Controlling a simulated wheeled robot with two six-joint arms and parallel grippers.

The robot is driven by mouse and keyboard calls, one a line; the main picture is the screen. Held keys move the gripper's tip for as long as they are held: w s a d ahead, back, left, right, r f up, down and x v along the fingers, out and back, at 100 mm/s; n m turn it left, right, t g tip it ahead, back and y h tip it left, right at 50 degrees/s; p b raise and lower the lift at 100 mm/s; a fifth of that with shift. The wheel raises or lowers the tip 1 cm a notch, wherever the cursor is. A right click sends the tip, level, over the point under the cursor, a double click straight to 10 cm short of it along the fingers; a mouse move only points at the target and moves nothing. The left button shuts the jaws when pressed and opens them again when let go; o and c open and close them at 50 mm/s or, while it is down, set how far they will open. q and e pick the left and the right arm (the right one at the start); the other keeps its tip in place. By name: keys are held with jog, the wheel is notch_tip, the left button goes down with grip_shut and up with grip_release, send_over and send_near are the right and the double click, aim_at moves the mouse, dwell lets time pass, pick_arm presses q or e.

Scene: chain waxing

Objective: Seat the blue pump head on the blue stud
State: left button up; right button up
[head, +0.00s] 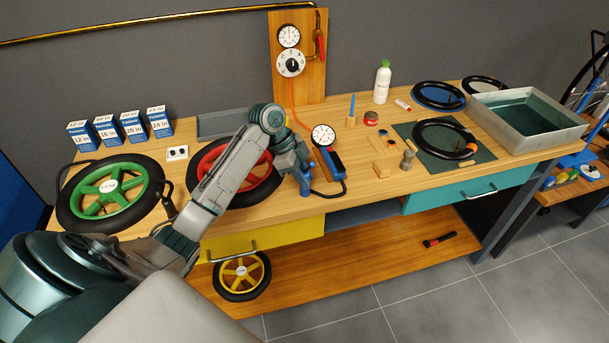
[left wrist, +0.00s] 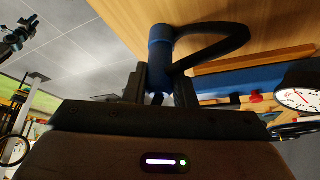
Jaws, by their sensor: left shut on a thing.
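My left gripper (head: 299,168) is shut on the blue pump head (head: 306,186) and holds it near the table's front edge, between the red wheel and the pump. In the left wrist view, the blue pump head (left wrist: 161,58) sits between the two fingers, with a thick black hose curving off it to the right. The blue pump (head: 332,164) with its white gauge (head: 323,135) is just right of the gripper. A thin blue upright peg (head: 352,105) stands on a small wooden block farther back; I cannot tell whether it is the blue stud. My right gripper is not in view.
A red wheel (head: 209,181) lies behind my left arm, and a green wheel (head: 110,188) lies at the left. Small wooden blocks (head: 381,169) and a dark mat (head: 476,157) with a black tyre lie right of the pump. A yellow drawer (head: 270,239) is below the front edge.

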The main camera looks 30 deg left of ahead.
pick_arm(q)
jog(key=o, duration=1.1)
jog(key=shift+c, duration=0.2)
jog(key=shift+a+r, duration=0.25)
jog(key=shift+r, duration=0.15)
jog(key=b+v, duration=0.3)
jog(key=v, duration=0.7)
jog(key=shift+s+d, duration=0.1)
jog(key=shift+s+f, duration=0.1)
